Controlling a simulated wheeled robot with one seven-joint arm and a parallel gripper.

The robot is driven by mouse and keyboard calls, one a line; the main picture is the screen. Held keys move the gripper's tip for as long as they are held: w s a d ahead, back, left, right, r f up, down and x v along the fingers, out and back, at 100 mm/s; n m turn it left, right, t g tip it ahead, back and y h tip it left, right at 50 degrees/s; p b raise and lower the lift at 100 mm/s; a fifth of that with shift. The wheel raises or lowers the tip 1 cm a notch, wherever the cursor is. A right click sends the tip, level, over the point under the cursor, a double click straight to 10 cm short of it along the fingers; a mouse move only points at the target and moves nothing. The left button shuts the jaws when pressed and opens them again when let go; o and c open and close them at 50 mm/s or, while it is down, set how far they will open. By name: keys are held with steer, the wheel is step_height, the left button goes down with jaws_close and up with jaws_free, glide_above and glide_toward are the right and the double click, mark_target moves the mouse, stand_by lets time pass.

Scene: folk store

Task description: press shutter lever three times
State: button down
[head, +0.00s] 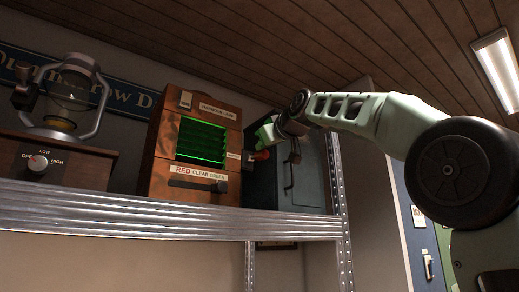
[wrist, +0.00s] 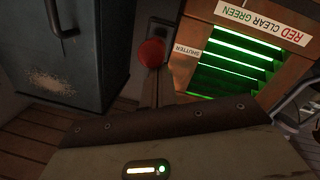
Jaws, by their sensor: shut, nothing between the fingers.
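The wooden signal lamp (head: 147,178) stands on the metal shelf, with green light showing between its shutter slats (head: 200,142). The shutter lever's red knob (head: 261,155) sticks out at its right side, beside the SHUTTER label (wrist: 188,49). In the wrist view the round red knob (wrist: 152,53) is just beyond the tips of my gripper (wrist: 155,76). My gripper is shut and empty. Its fingertips are very close to the knob; I cannot tell whether they touch. The fingers partly hide the lever's surroundings in the wrist view.
A dark metal cabinet (head: 287,175) with a handle stands close on the right of the lamp. A glass-domed device (head: 70,98) on a wooden base with a dial stands at left. The shelf edge (head: 150,218) runs below, and a shelf post (head: 338,185) stands at right.

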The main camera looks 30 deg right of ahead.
step_height(320, 180, down, 2)
steer(key=t+b, duration=0.1)
steer(key=b, duration=0.2)
steer(key=shift+t, duration=0.3)
steer(key=shift+f+b, duration=0.15)
steer(key=shift+b, duration=0.45)
steer(key=shift+f+b, duration=0.2)
steer(key=shift+b, duration=0.2)
steer(key=s+a+r+b, duration=0.1)
steer(key=s+a, duration=0.1)
steer(key=s, duration=0.9)
steer(key=shift+s+a+r+b, duration=0.2)
steer(key=shift+a+r+b, duration=0.1)
steer(key=shift+r, duration=0.05)
